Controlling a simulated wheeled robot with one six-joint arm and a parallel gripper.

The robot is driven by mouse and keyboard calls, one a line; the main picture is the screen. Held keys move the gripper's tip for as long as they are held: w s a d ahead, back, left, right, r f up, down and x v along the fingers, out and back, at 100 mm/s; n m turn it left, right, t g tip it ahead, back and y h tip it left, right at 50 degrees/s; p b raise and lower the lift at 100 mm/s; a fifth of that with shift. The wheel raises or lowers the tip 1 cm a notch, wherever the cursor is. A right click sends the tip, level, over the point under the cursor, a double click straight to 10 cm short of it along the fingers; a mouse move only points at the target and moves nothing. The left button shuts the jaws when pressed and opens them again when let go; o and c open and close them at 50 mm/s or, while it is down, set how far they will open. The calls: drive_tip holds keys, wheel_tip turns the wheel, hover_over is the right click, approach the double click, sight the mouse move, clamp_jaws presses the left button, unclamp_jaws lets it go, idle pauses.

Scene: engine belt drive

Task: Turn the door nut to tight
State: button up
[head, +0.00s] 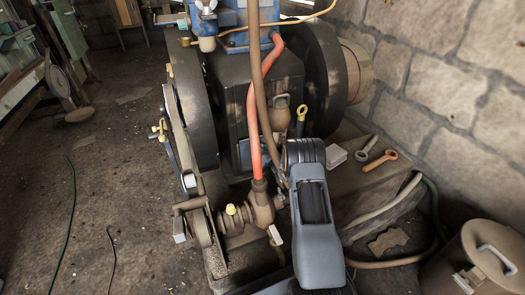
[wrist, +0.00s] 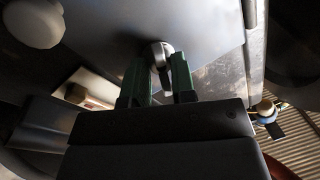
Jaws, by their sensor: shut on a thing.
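In the wrist view my gripper (wrist: 159,75) reaches up with its two green fingers on either side of a small grey metal piece. This piece, which looks like the door nut (wrist: 161,50), has a rounded top and a narrow part hanging down between the fingers. The gripper is shut on it. Behind it is a smooth grey plate, probably the door (wrist: 210,50). In the head view my grey arm covers the gripper and the nut. I cannot tell how tight the nut is.
A large flywheel (head: 322,75) stands beside the dark engine body (head: 235,90). A red hose (head: 252,125) runs down left of my arm. An orange-handled tool (head: 381,163) and a grey wrench (head: 366,148) lie on the ledge at right. A lidded bin (head: 470,265) stands lower right.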

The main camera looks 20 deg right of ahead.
drive_tip(key=o, duration=0.9)
drive_tip(key=shift+n, duration=0.3)
